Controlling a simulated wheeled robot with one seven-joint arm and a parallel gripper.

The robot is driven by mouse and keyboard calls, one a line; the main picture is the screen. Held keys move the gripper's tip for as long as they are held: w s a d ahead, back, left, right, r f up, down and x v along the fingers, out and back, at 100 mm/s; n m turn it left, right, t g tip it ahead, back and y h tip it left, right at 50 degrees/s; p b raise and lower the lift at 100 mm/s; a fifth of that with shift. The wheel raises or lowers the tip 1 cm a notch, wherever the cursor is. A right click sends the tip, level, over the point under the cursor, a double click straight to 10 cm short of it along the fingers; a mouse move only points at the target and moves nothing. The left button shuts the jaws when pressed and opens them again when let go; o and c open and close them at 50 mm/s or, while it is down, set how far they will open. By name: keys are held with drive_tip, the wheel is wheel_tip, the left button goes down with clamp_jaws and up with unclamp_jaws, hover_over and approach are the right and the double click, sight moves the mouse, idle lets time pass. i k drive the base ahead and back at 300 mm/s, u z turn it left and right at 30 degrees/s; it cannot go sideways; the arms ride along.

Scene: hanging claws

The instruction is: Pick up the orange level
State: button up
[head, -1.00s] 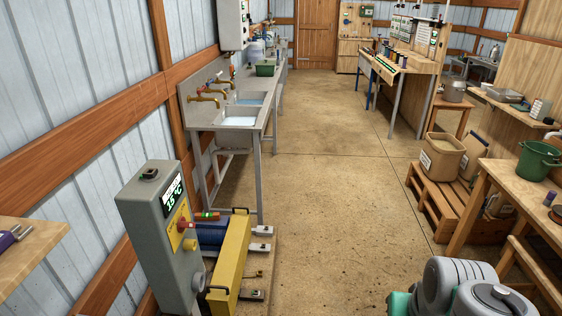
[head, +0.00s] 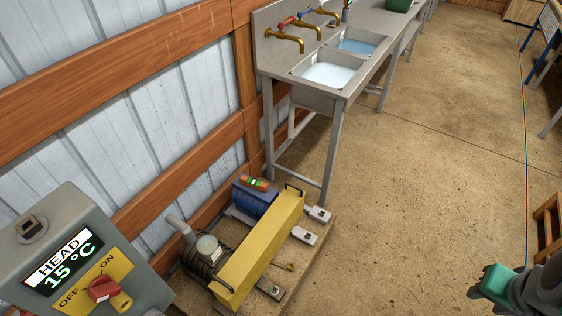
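The orange level (head: 262,185) is small, with a green vial in its middle. It lies on top of the blue ribbed motor (head: 257,200), behind the yellow guard (head: 262,245). My gripper (head: 494,281) seems to be the teal end of my grey arm at the lower right edge. It is far to the right of the level and well apart from it. Its fingers cannot be made out clearly, and nothing is seen held in it.
The motor and guard stand on a wooden base (head: 305,262) on the floor. A grey control box (head: 75,250) with a red switch stands at the lower left. A steel sink bench (head: 340,98) is behind, along the wall. The concrete floor (head: 420,190) to the right is clear.

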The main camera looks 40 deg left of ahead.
sight(262, 187)
drive_tip(key=i, duration=2.5)
drive_tip(key=u, duration=3.7)
drive_tip(key=i, duration=0.5)
drive_tip(key=z, duration=0.05)
